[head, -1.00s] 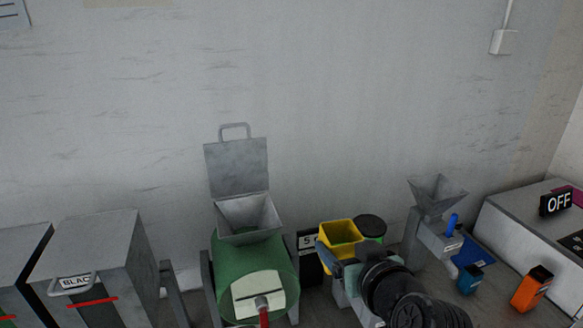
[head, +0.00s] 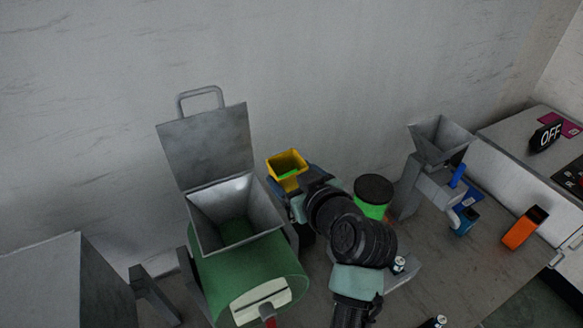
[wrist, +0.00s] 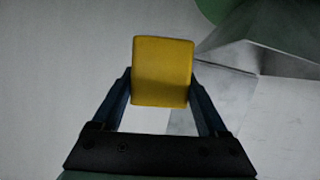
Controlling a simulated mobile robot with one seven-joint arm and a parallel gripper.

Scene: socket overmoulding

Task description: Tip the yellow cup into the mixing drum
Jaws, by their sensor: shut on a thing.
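The yellow cup (head: 287,160) is upright or nearly so, just right of the mixing drum's hopper in the head view, with something green inside it. My gripper (head: 295,187) is shut on the cup. In the wrist view the two fingers of my gripper (wrist: 160,90) press the sides of the yellow cup (wrist: 161,72). The green mixing drum (head: 250,277) stands at the left of my arm. Its square grey hopper (head: 237,215) is open at the top, with the lid (head: 208,147) raised at the back.
A green container with a black top (head: 373,192) stands right of my gripper. Further right are a grey machine with a funnel (head: 440,140), a blue container (head: 466,221) and an orange container (head: 525,228). A grey bin (head: 45,275) stands at the left. The wall is close behind.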

